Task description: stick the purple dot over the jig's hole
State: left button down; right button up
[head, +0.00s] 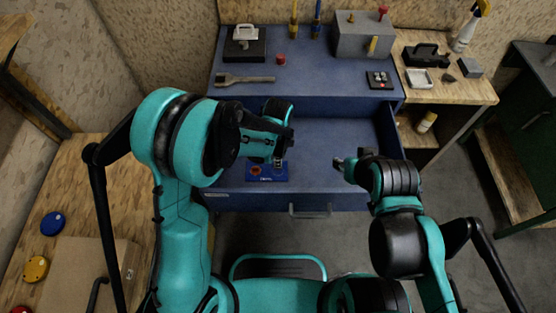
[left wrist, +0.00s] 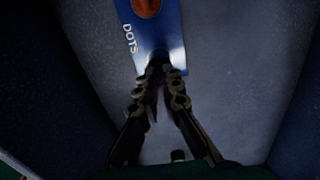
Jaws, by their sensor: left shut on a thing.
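A blue holder lettered DOTS (head: 267,178) lies in the open drawer, with a red-orange dot (head: 255,170) on its left part. It also shows in the left wrist view (left wrist: 160,38). My left gripper (head: 278,162) is at the holder's right end, its fingertips (left wrist: 160,72) together on a small dark thing, apparently the purple dot; its colour is too dark to tell. My right gripper (head: 341,162) is over the drawer's right part, its fingers too small to read. A small black block with red and pale marks (head: 378,80) on the bench may be the jig; no hole is clear.
The drawer floor (head: 325,140) is otherwise bare. A wooden side table (head: 450,85) stands right.

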pick_arm(q)
jog(key=shift+r+p, duration=1.55)
jog(key=shift+r, duration=1)
pick_arm(e)
notch_tip(320, 180, up, 3)
jog(key=shift+r, duration=0.15)
pick_arm(q)
jog(key=shift+f, duration=0.1)
